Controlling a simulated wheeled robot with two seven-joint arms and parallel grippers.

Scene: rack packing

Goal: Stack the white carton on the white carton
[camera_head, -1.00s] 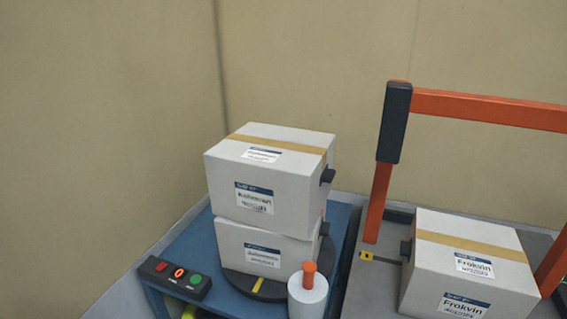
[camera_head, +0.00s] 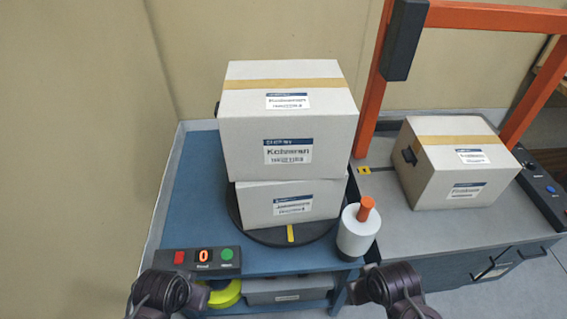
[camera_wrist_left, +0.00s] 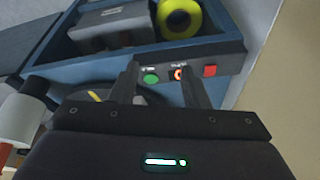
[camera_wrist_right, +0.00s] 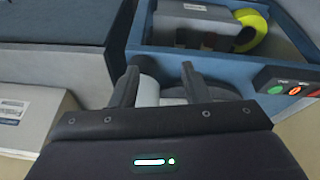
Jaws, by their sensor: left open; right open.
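In the head view one white carton (camera_head: 287,120) with a tan tape strip rests on top of another white carton (camera_head: 289,203). The lower carton stands on a dark round turntable (camera_head: 268,235) on the blue table. The upper one sits slightly turned and offset on the lower, with its face overhanging toward me. In the left wrist view my left gripper (camera_wrist_left: 160,84) is open and empty. In the right wrist view my right gripper (camera_wrist_right: 160,84) is open and empty. In the head view only my arm parts show at the bottom edge, clear of the cartons.
A third white carton (camera_head: 455,165) stands on a grey bench (camera_head: 440,226) at right, by an orange frame (camera_head: 480,17). A white roll with an orange handle (camera_head: 358,230) stands beside the turntable. A button box (camera_head: 203,260) is at the table's front left. The blue table's left side is clear.

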